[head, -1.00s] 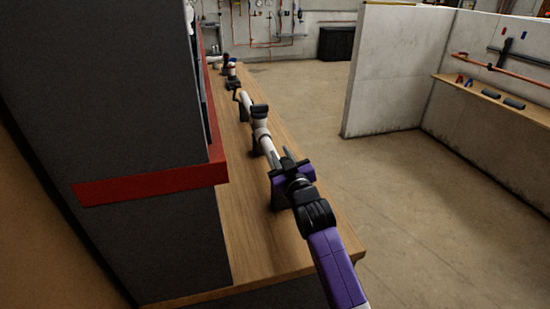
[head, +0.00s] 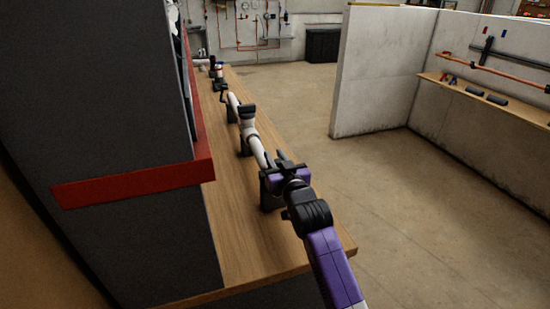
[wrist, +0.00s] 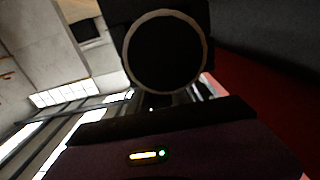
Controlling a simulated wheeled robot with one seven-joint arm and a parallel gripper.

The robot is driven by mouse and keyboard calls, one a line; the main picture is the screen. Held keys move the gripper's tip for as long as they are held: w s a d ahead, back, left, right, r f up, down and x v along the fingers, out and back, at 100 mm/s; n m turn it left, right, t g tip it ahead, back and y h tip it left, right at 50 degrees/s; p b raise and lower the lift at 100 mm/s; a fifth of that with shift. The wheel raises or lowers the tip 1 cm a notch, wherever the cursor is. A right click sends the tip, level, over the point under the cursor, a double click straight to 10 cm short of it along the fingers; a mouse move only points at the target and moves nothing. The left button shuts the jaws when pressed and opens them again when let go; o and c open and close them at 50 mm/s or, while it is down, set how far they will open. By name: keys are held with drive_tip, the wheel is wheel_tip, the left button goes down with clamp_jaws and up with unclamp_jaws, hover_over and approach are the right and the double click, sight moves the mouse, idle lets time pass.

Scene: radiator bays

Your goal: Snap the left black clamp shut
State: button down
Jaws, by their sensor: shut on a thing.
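A white pipe (head: 249,127) runs along the wooden bench on black supports. Its near end, with a pale round rim (wrist: 166,52), faces the wrist camera and sits against a black block that I take to be the left black clamp (wrist: 202,14). My purple and black gripper (head: 285,168) is at this near end of the pipe and is shut on the clamp. The gripper hides most of the clamp in the head view, so I cannot tell whether its latch is closed. A second black clamp (head: 248,108) sits farther along the pipe.
A dark grey panel with a red ledge (head: 135,184) stands close on the left of the bench (head: 240,243). Small items stand at the bench's far end. Open floor (head: 300,110) lies to the right, before a pale partition wall (head: 382,75).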

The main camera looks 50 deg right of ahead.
drive_tip(key=c, duration=1.2)
unclamp_jaws()
drive_tip(key=shift+f, duration=0.1)
drive_tip(key=shift+s, duration=0.1)
drive_tip(key=b+v, duration=0.1)
drive_tip(key=v, duration=0.5)
drive_tip(key=shift+s+a+f, duration=0.1)
drive_tip(key=shift+s+a, duration=0.1)
drive_tip(key=shift+s, duration=0.05)
drive_tip(key=shift+s+a, duration=0.35)
drive_tip(key=shift+s, duration=0.1)
drive_tip(key=shift+r, duration=0.2)
